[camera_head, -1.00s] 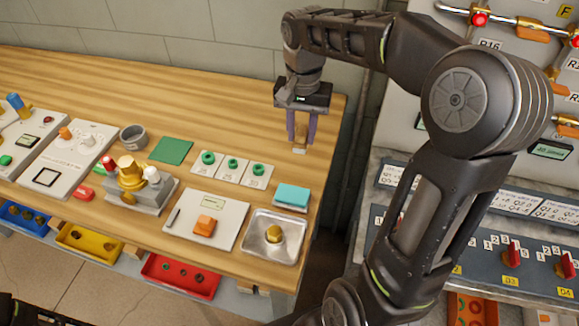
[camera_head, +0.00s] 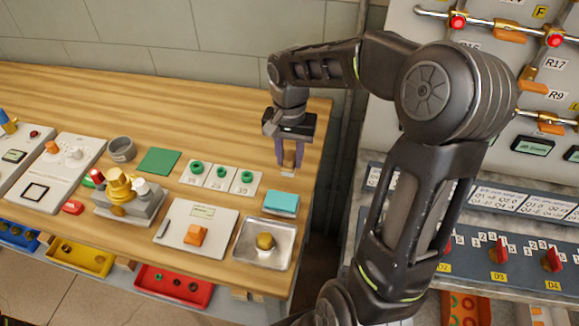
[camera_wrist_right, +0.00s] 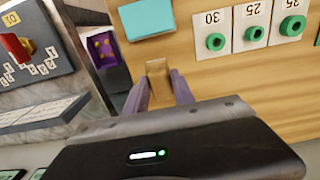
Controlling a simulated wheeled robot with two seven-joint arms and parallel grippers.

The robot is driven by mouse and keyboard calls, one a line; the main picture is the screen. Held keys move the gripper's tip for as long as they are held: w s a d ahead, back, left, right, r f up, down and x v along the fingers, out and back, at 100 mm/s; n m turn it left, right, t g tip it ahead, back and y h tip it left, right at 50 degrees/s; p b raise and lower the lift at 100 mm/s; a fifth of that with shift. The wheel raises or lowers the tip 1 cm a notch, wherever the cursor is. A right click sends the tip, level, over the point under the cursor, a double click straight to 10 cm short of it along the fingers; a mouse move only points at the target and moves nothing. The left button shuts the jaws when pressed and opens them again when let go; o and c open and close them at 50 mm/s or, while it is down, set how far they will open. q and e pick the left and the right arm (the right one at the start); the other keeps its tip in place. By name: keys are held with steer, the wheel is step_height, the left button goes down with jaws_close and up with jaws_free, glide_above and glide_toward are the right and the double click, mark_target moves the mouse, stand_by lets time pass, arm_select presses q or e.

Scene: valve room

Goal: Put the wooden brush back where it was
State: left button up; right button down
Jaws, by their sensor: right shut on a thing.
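The wooden brush (camera_head: 289,158) is a small brown block with a pale lower end, held between the purple fingers of my right gripper (camera_head: 289,165). The gripper is shut on it over the back right part of the wooden bench (camera_head: 225,110). In the right wrist view the brush (camera_wrist_right: 157,76) shows between the fingertips (camera_wrist_right: 160,88). I cannot tell whether its lower end touches the bench. The brush is just behind the light blue pad (camera_head: 281,202). My left gripper is out of view.
A metal tray (camera_head: 244,255) holding a brass piece stands at the front right. White cards with green rings (camera_head: 220,177) lie left of the gripper. The bench's right edge is close to it, beside a valve panel (camera_head: 500,150). The bench's back stretch is clear.

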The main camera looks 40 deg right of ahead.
mark_target(290, 169)
steer(key=shift+f, duration=0.2)
steer(key=shift+f, duration=1.85)
steer(key=shift+f, duration=0.15)
steer(key=c, duration=1.1)
jaws_free()
steer(key=shift+o, duration=0.2)
step_height(290, 169, up, 12)
steer(key=shift+r, duration=0.2)
